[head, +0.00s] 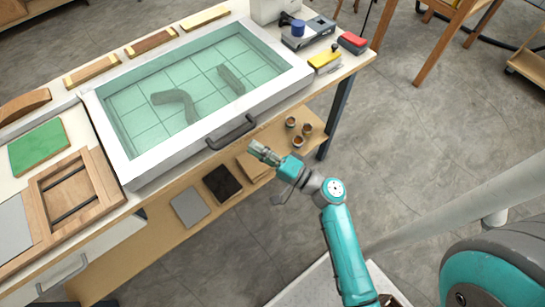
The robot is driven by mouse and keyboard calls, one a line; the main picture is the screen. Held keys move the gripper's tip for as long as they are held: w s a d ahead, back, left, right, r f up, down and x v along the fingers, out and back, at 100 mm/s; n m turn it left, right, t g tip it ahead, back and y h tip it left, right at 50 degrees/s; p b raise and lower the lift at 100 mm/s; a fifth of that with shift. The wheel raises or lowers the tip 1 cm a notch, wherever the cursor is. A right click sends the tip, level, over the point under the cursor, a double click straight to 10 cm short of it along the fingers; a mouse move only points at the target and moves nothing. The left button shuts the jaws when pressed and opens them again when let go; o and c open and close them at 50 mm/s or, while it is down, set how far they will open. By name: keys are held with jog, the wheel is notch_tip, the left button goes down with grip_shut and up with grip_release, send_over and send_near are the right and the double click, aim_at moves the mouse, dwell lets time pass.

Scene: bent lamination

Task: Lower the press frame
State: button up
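The press frame (144,171) is a large white rectangular frame on the bench around a see-through green sheet (140,95). A dark bar handle (231,132) sits on its front side. Under the sheet show a grid, a curved dark shape (176,103) and a shorter dark piece (231,80). I cannot tell how far the frame stands off the bench. My gripper (257,149) is in front of the bench, just right of and nearer than the handle, apart from it. It looks empty; its finger opening is too small to judge.
A lower shelf (150,240) holds dark and grey sheets and several small cups. A wooden frame (75,195) and a green block (38,147) lie on the left.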

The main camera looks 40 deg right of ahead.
jog(key=shift+v, duration=2.7)
jog(key=shift+a+f, duration=0.1)
jog(key=s+a+f+n+g+h, duration=0.1)
jog(key=s+a+f+g+h, duration=0.2)
jog(key=s+f, duration=0.3)
jog(key=s+a+f+n+g+h, duration=0.1)
jog(key=s+a+f+g+h, duration=0.15)
jog(key=s+f, duration=0.35)
jog(key=s+r+n+t+h, duration=0.1)
jog(key=s+r+n+h, duration=0.1)
jog(key=s+r+n, duration=0.8)
jog(key=s+r, duration=0.3)
jog(key=r, duration=0.2)
jog(key=shift+s+d+r+t, duration=0.3)
jog(key=shift+d+t, duration=0.05)
jog(key=shift+d, duration=0.05)
